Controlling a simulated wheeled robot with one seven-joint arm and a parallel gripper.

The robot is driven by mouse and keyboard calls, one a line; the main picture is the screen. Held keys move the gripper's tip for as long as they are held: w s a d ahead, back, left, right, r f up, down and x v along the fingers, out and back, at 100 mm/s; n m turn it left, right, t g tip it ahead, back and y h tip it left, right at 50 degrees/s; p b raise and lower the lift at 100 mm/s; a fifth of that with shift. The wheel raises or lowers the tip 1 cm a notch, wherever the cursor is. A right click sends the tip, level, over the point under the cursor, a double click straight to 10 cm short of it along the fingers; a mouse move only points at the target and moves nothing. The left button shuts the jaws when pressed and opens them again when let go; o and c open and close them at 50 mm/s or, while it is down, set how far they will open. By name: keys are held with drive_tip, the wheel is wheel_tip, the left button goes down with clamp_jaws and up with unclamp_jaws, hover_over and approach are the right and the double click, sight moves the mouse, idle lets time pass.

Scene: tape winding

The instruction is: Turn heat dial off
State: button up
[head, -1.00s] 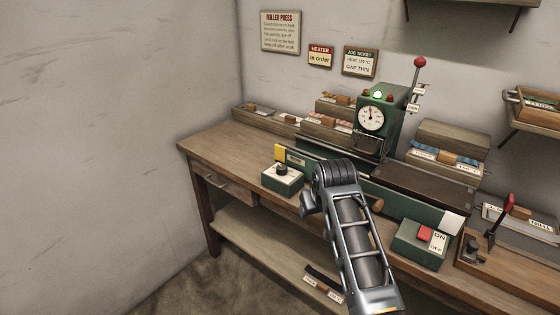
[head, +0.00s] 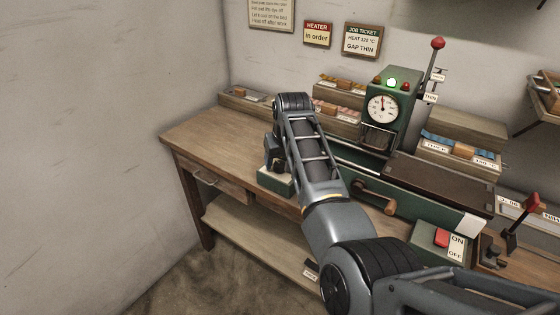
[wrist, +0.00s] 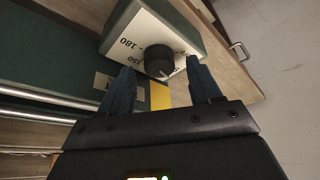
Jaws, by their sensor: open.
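The heat dial is a black round knob (wrist: 159,62) on a green box with a white top face (wrist: 135,42) printed with numbers such as 150 and 180. In the wrist view the knob lies between and just beyond the fingertips of my open gripper (wrist: 162,78). I cannot tell whether either finger touches it. In the head view the green dial box (head: 276,181) stands at the bench's front left. My gripper (head: 272,162) is above it, and my arm hides most of the knob.
The green press with a white gauge (head: 382,108) and a lit green lamp stands behind. A wooden crank handle (head: 389,207) and a red ON/OFF switch (head: 442,237) lie right of my arm. The bench top (head: 215,140) is clear at the left.

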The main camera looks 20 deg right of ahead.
drive_tip(key=shift+w+f, duration=0.2)
drive_tip(key=shift+f, duration=0.45)
drive_tip(key=shift+c, duration=0.4)
drive_tip(key=c, duration=0.9)
drive_tip(key=shift+c, duration=0.2)
